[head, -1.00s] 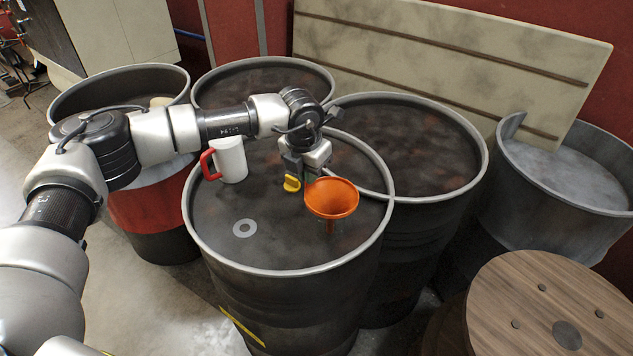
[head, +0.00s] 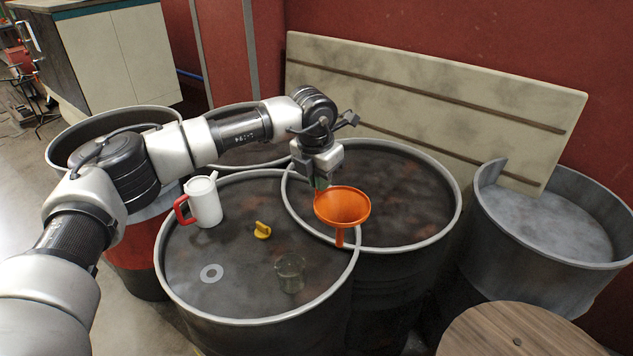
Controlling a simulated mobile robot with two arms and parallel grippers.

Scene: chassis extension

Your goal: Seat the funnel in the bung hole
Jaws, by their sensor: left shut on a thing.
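My left gripper (head: 322,186) is shut on the orange funnel (head: 343,206) at its rim. The funnel is roughly upright, bowl up and spout down, over the right rim of the front drum (head: 170,290). The spout appears clear of the drum top. A pale ring (head: 211,273) with a dark centre, likely the bung hole, lies on the drum top, left of and nearer than the funnel. A yellow plug (head: 262,230) lies on the drum top between ring and funnel. My right gripper is not in view.
A white jug (head: 205,203) with a red handle stands at the back left of the drum top. A clear glass (head: 290,272) stands right of the ring. Other drums (head: 405,180) stand behind and to the right. A pale board (head: 430,110) leans behind them.

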